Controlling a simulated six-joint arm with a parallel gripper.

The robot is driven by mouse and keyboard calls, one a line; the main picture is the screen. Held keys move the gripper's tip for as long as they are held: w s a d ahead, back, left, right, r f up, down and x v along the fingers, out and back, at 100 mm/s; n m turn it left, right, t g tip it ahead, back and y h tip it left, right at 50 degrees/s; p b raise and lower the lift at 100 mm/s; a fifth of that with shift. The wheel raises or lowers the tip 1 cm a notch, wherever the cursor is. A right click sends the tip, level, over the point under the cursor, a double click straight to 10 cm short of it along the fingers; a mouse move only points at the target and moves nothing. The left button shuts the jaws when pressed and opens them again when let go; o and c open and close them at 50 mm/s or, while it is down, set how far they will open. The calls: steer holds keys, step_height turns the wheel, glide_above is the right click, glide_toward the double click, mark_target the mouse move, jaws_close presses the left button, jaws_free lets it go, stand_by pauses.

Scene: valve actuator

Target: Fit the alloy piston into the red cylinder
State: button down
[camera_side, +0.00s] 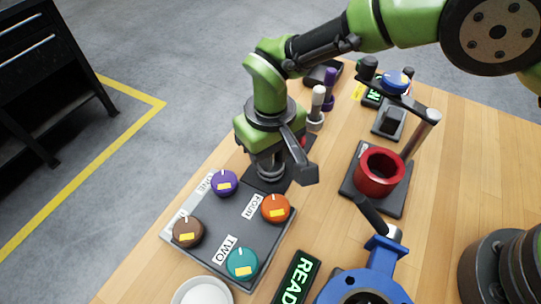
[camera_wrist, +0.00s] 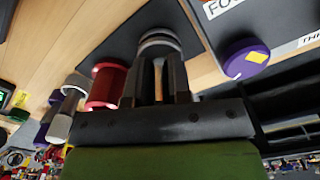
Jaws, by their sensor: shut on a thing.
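The alloy piston (camera_side: 268,171) is a grey ringed part held upright under my gripper (camera_side: 268,158), just above or on a dark pad; I cannot tell if it touches. In the wrist view the piston (camera_wrist: 159,43) shows as a ringed end between the fingers of my gripper (camera_wrist: 158,75), which is shut on it. The red cylinder (camera_side: 379,174) stands upright on a dark base plate, to the right of my gripper and apart from it. Its open top faces up and its inside looks dark. The cylinder is not clearly seen in the wrist view.
A dark panel (camera_side: 239,218) with purple, brown, orange and teal knobs lies in front of my gripper. Behind it stand a red part (camera_wrist: 107,86), grey parts (camera_side: 317,106) and purple parts (camera_side: 329,88). A metal post (camera_side: 423,133) rises beside the cylinder. A blue fixture (camera_side: 370,275) stands in front.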

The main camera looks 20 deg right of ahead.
step_height(320, 180, up, 8)
steer(key=shift+r, duration=0.1)
steer(key=d+r, duration=0.1)
glide_toward(388, 157)
steer(key=shift+s+a+r, duration=0.15)
steer(key=shift+s+a, duration=0.5)
steer(key=shift+a, duration=0.35)
steer(key=shift+f, duration=2.9)
steer(key=shift+f, duration=0.9)
